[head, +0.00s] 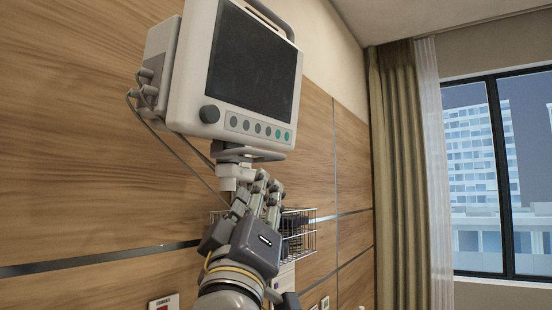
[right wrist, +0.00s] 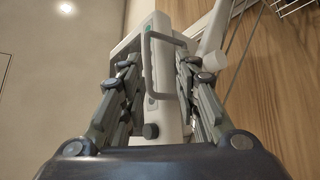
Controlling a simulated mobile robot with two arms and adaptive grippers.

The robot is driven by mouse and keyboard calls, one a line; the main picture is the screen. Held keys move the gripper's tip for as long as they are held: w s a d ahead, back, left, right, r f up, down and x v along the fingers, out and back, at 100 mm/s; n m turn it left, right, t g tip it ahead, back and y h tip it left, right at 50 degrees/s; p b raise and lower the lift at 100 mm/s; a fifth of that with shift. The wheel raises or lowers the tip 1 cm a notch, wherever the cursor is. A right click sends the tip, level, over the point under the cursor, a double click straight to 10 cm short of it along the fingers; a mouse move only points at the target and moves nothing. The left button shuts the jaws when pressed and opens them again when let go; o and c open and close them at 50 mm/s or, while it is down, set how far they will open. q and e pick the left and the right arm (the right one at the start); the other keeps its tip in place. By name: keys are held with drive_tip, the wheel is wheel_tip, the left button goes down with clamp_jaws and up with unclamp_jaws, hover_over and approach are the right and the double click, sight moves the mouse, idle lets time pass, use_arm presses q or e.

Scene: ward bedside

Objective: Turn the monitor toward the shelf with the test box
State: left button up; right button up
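The monitor (head: 253,68) is a pale unit with a dark screen, a dial and a row of buttons, on a wall-side mount (head: 232,172). Its screen faces right and toward me. My right gripper (head: 265,187) is just below it, fingers pointing up, beside the mount. In the right wrist view the gripper (right wrist: 158,75) is open, with the monitor's lower edge (right wrist: 160,75) and grey loop handle (right wrist: 181,80) showing between its spread fingers. I cannot tell whether a finger touches them. My left gripper is out of view. No shelf with a test box shows.
A wire basket (head: 312,238) hangs on the wood-panelled wall behind my right gripper. Cables run from the monitor's left side down the wall. A curtain (head: 398,170) and a window (head: 490,180) are at the right, with free room before them.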

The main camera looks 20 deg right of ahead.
sight(268, 157)
drive_tip(key=shift+h, duration=0.3)
drive_tip(key=w+d+r+p, duration=0.1)
drive_tip(key=r, duration=0.1)
drive_tip(key=w+d+r+p, duration=0.1)
drive_tip(key=w+r+p, duration=0.1)
drive_tip(key=w+d+r+p, duration=0.1)
drive_tip(key=r+p, duration=0.1)
drive_tip(key=shift+w+r, duration=0.2)
drive_tip(key=shift+r, duration=0.2)
drive_tip(key=shift+p+x, duration=0.5)
drive_tip(key=shift+x, duration=0.4)
drive_tip(key=shift+w+f, duration=0.1)
drive_tip(key=shift+w, duration=0.2)
drive_tip(key=shift+c, duration=0.6)
clamp_jaws()
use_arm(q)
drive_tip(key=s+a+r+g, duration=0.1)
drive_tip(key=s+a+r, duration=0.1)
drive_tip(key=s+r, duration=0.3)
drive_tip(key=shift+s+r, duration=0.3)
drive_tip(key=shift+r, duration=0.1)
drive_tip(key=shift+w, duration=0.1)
